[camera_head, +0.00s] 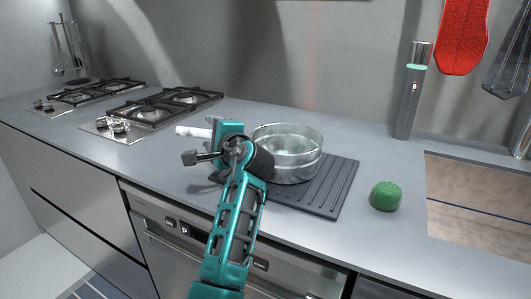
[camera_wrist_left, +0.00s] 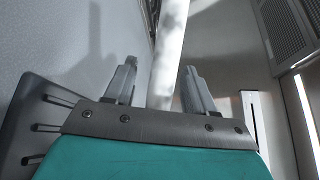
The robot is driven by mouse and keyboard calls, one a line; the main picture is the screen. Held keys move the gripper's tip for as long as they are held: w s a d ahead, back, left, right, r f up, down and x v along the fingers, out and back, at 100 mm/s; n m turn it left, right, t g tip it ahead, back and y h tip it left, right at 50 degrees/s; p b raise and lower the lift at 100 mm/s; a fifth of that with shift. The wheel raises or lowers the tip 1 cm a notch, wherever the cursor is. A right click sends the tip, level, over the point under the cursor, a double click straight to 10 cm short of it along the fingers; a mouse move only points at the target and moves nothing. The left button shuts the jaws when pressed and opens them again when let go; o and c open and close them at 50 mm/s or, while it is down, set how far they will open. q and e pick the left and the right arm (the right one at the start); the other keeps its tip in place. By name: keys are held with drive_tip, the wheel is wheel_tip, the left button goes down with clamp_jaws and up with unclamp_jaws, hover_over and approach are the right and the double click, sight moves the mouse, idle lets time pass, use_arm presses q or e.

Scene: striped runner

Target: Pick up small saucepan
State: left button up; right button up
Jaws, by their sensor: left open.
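The small saucepan (camera_head: 288,168) is a shiny metal pot standing upright on the dark ribbed mat. Its pale handle (camera_head: 193,131) points left, and its middle is hidden behind my left gripper (camera_head: 213,152). In the left wrist view, my left gripper (camera_wrist_left: 160,88) is open, with one finger on each side of the white handle (camera_wrist_left: 168,45). The handle runs between the fingers, with a visible gap to each; whether it touches the palm I cannot tell. My right gripper is not in view.
The dark ribbed mat (camera_head: 335,187) lies on the grey counter (camera_head: 388,235). A green ball-shaped item (camera_head: 386,196) lies to its right, near the sink (camera_head: 480,200). A tall grey cylinder (camera_head: 408,105) stands at the back. Gas burners (camera_head: 150,112) are at left. The wall is close behind.

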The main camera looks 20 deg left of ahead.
use_arm(q)
drive_tip(key=shift+d, duration=0.1)
drive_tip(key=shift+c, duration=0.5)
clamp_jaws()
idle(0.7)
drive_tip(key=shift+r, duration=0.25)
